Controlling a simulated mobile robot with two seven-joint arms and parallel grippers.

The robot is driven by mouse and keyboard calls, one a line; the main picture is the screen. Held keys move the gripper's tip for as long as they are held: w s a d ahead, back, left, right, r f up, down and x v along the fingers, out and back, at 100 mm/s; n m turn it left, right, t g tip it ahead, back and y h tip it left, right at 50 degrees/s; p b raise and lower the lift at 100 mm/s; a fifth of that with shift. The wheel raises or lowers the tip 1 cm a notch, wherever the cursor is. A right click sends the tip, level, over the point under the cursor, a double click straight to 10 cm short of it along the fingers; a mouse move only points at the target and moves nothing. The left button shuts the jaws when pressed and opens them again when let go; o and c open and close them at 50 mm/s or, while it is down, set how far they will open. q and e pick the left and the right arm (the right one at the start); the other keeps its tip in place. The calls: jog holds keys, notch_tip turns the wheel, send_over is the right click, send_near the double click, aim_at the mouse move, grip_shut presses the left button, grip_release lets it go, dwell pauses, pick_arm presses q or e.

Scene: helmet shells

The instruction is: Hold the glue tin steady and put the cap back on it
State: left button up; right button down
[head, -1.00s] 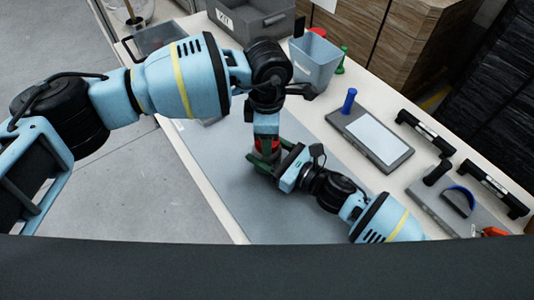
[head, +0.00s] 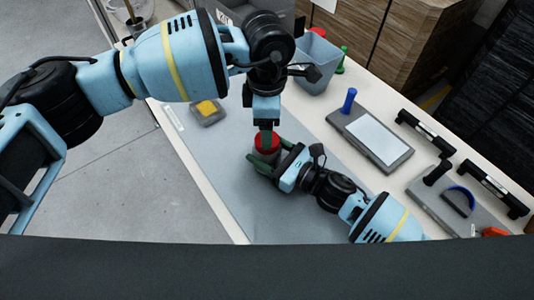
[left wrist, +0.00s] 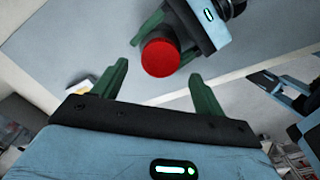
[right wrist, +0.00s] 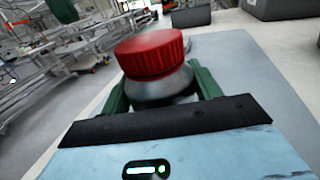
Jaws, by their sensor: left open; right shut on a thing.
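The glue tin (right wrist: 163,89) is a grey metal tin with a sloping shoulder. The red ribbed cap (right wrist: 151,53) sits on top of it and looks level. My right gripper (right wrist: 163,92) is shut around the tin's body and holds it upright over the grey mat. In the head view the cap (head: 267,143) shows between the two grippers, and the tin's body is mostly hidden. My left gripper (left wrist: 158,88) is open above the tin; in its wrist view the cap (left wrist: 160,58) lies beyond the fingertips, with nothing between the fingers.
The grey mat (head: 225,175) is largely clear. A small grey box with a yellow top (head: 207,111) lies at its far left. A grey bin (head: 317,62) stands behind. A tablet-like panel (head: 372,140) with a blue peg and black-handled tools (head: 490,188) lie to the right.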

aim_at(267, 153)
pick_arm(q)
jog(key=shift+r, duration=0.15)
jog(key=shift+c, duration=0.3)
jog(key=n, duration=0.1)
jog(key=r+n, duration=0.1)
jog(key=n, duration=0.1)
jog(key=shift+r, duration=0.25)
jog(key=r+n, duration=0.1)
jog(key=n, duration=0.1)
jog(key=r+n, duration=0.1)
jog(key=n, duration=0.1)
jog(key=shift+f, duration=0.1)
jog(key=shift+f, duration=4)
jog(key=c, duration=1)
jog(key=o, duration=1.1)
